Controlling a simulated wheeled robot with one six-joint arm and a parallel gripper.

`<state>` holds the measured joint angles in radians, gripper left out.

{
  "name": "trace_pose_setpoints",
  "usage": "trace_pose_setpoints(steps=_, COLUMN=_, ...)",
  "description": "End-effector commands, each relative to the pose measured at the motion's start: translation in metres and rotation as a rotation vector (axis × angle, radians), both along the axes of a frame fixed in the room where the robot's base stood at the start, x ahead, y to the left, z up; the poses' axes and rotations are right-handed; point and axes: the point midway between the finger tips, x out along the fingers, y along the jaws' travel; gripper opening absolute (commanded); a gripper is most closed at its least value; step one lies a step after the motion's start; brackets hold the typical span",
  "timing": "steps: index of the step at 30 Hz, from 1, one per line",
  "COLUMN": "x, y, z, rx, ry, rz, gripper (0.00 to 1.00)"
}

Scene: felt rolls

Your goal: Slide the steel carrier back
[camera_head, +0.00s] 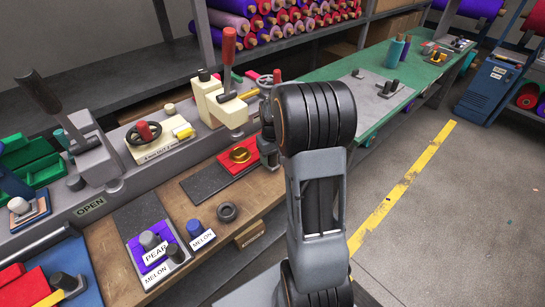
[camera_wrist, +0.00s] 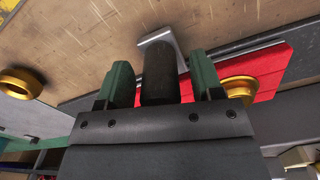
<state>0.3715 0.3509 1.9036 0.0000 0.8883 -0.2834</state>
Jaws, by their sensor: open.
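In the wrist view, an upright-looking dark cylindrical handle (camera_wrist: 160,78) stands between the fingers of my gripper (camera_wrist: 160,66). The handle meets a bent grey metal piece (camera_wrist: 168,38), which seems to be the steel carrier. The green fingertips are apart, one on each side of the handle; I cannot tell whether either touches it. A red plate (camera_wrist: 268,68) with a brass ring (camera_wrist: 238,92) lies just right of the fingers. The red plate (camera_head: 228,168) also shows in the head view, left of my arm, which hides most of my gripper there.
A cream press (camera_head: 218,105) with a red-handled lever and a cream handwheel unit (camera_head: 158,138) stand behind the wooden bench (camera_head: 185,205). Floor on the right is clear.

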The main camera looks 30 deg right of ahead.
Motion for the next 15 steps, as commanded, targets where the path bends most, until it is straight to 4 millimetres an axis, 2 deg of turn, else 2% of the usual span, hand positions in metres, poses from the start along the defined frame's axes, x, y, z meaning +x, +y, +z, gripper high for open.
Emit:
trace_pose_setpoints(steps=11, x=0.0001, y=-0.0002, z=-0.0039, rx=0.000, ry=-0.001, rz=0.000, gripper=0.60)
trace_pose_setpoints(steps=15, x=0.0001, y=-0.0002, z=-0.0038, rx=0.000, ry=-0.001, rz=0.000, gripper=0.48)
